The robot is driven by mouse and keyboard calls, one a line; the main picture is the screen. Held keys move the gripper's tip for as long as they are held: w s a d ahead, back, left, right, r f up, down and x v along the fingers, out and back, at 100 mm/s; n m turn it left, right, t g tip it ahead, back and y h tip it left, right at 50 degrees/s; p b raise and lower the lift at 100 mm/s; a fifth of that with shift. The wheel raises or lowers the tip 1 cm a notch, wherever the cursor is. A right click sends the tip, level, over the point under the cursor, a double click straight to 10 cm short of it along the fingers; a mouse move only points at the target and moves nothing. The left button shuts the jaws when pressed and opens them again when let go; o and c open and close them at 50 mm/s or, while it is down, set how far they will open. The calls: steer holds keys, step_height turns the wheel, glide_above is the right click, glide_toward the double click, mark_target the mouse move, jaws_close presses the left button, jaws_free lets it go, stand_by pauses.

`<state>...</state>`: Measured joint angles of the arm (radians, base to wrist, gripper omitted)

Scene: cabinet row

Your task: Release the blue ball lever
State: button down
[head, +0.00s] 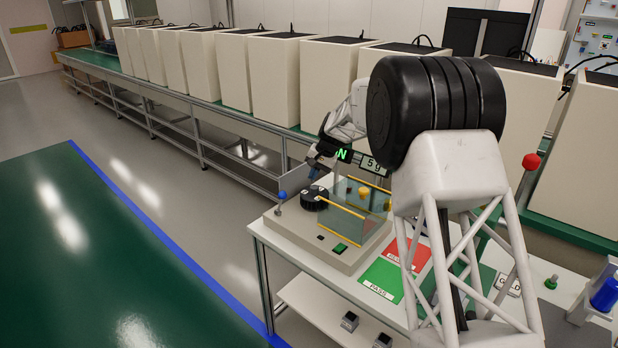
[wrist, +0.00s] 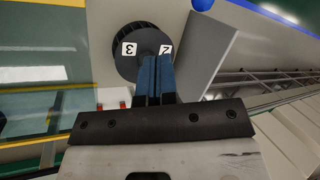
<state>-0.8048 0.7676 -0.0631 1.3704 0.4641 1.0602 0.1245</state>
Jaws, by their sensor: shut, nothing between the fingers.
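The blue ball lever (head: 282,196) stands at the left corner of the grey tabletop device in the head view, its blue ball on top of a short stem. A blue round part, likely its ball, shows at the top edge of the wrist view (wrist: 203,4), just beyond my fingertips. My gripper (head: 313,177) is shut and empty, up and to the right of the ball and apart from it in the head view. In the wrist view my closed fingers (wrist: 154,58) overlap the black dial (wrist: 138,50), marked 3 and 2; contact cannot be told.
Beside the dial are a glass enclosure with yellow rails (head: 342,224), a yellow knob (head: 363,193) and a green button (head: 340,247). A red ball (head: 531,161) stands right.

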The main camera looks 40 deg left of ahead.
mark_target(281, 201)
steer(key=x, duration=0.9)
steer(key=shift+s+f, duration=0.1)
steer(key=shift+s+a, duration=0.3)
steer(key=shift+a, duration=0.2)
steer(key=shift+s+a, duration=0.35)
steer(key=shift+a, duration=0.15)
steer(key=shift+s+a+r, duration=0.25)
steer(key=shift+s+a, duration=0.2)
steer(key=shift+a, duration=0.15)
